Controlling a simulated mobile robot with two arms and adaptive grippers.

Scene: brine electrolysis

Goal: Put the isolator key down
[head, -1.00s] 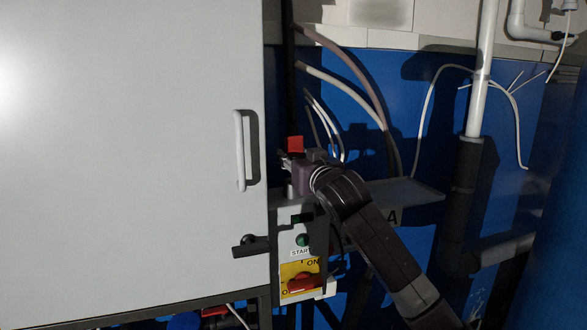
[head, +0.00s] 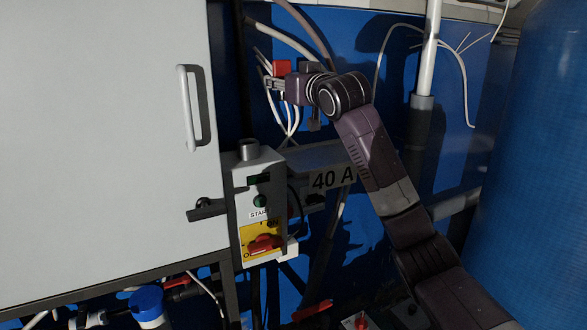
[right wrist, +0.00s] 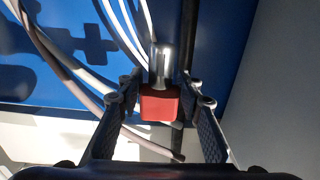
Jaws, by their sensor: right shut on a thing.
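The isolator key has a red head (head: 282,67) and a metal shaft, which shows in the right wrist view (right wrist: 161,62). My right gripper (head: 274,84) is shut on it and holds it in the air, above and to the right of the grey control box (head: 256,170). In the right wrist view the red head (right wrist: 160,106) lies between the two fingers. A short metal collar (head: 248,147) stands on top of the box, apart from the key. My left gripper is not in view.
The box carries a green button (head: 260,201) and a red rotary switch (head: 264,244). A grey cabinet (head: 100,130) with a white handle (head: 189,108) stands at left. A shelf labelled 40 A (head: 333,179) lies right of the box. Cables (head: 290,115) hang behind my gripper.

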